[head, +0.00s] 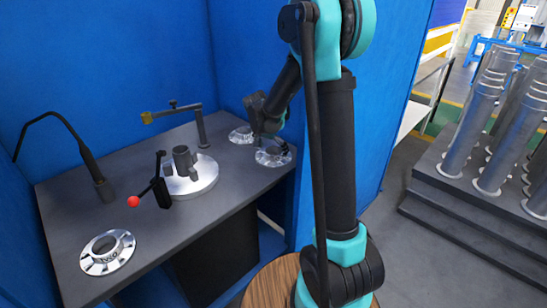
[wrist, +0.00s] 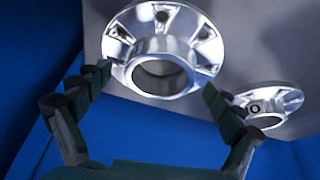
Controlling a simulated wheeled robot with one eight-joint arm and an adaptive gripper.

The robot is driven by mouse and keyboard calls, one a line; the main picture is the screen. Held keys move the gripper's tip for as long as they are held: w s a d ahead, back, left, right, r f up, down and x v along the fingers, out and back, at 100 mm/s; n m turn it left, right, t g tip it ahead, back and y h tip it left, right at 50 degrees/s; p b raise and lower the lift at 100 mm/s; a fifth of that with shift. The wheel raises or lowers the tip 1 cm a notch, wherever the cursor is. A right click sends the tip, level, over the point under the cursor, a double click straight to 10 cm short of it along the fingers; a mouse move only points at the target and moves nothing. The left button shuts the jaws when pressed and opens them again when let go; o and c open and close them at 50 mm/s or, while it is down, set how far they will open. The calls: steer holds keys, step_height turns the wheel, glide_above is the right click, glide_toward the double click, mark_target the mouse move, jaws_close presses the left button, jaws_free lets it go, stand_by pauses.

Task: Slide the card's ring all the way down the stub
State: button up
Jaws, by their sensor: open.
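I cannot make out a card or a ring on a card in either view. A dark upright cylinder (head: 182,160), possibly the stub, stands on a round silver base (head: 203,183) at mid-table. My gripper (head: 262,122) is at the right end of the table, over two shiny flanged shells, the nearer (head: 273,158) and the farther (head: 240,136). In the wrist view, my gripper (wrist: 157,82) is open and empty. Its fingers are spread to either side of the collar of one flanged shell (wrist: 165,47). A gap shows around the collar. Another flanged shell (wrist: 275,98) lies to the right.
A third flanged shell (head: 108,252) lies at the table's front left. A red-knobbed lever (head: 133,201) stands beside the round base. A gooseneck (head: 85,155) rises at left and a bracket post (head: 200,128) behind. Blue walls enclose the table (head: 150,235). Its front middle is bare.

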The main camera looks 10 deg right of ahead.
steer(key=c, duration=2)
steer(key=shift+o, duration=0.2)
steer(key=shift+r, duration=0.1)
